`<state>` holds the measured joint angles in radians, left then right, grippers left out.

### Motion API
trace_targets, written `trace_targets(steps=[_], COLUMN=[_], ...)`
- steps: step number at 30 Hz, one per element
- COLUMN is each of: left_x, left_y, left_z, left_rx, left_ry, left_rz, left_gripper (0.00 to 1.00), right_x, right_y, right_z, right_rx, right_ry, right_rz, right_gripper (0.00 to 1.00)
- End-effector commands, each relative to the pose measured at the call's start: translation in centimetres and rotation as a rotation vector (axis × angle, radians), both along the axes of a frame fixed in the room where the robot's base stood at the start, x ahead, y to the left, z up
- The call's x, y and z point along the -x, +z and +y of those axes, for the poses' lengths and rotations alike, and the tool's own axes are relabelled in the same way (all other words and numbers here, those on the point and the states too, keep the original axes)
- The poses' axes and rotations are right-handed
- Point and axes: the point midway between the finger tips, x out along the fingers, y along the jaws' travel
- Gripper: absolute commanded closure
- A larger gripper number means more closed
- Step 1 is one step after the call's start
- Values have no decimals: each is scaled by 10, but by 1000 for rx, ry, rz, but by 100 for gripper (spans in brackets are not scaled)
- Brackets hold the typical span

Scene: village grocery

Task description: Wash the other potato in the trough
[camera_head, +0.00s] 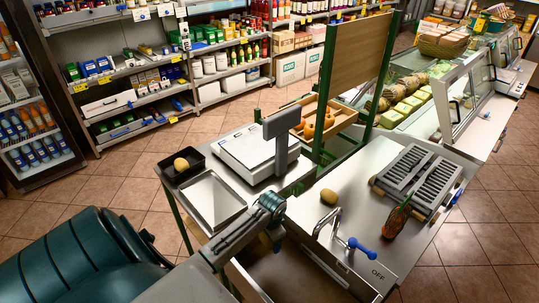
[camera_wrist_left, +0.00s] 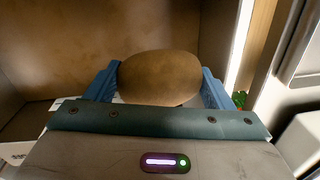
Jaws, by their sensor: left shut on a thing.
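My left gripper (camera_head: 275,238) hangs at the left edge of the steel counter, pointing down. In the left wrist view its blue fingers are shut on a brown potato (camera_wrist_left: 160,77), one finger on each side. That potato is hidden in the head view. A second potato (camera_head: 328,196) lies on the steel counter behind the tap (camera_head: 330,222), which has a blue handle. A third potato (camera_head: 181,164) sits in a small black tray. I cannot tell whether water runs. My right gripper is out of view.
A scale (camera_head: 250,150) and an empty metal tray (camera_head: 213,200) stand at the left. A slotted grey rack (camera_head: 418,178) and a brown-red bottle (camera_head: 397,217) stand on the right of the counter. A panel marked OFF (camera_head: 372,275) is at the front. A green-framed wooden board rises behind.

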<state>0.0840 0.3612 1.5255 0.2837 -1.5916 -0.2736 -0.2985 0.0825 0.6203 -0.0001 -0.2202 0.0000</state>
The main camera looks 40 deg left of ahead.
Motion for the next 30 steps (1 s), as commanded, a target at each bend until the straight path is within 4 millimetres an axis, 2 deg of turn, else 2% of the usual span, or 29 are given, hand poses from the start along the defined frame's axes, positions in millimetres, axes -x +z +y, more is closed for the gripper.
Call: trace_targets(steps=[15,16,18,30], left_x=[0,0,0,0], left_y=[-73,-84,-94,-146], left_z=[-1,-1,0,0], left_rx=[1,-1,-1,-1], left_ry=[-1,-2,-2,-1], left_rz=[1,-1,-1,-1], left_gripper=[51,51,51,51], right_x=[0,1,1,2], right_y=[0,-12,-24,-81], right_z=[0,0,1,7], right_rx=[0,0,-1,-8], right_ry=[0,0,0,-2], right_rz=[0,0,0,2], right_gripper=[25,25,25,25])
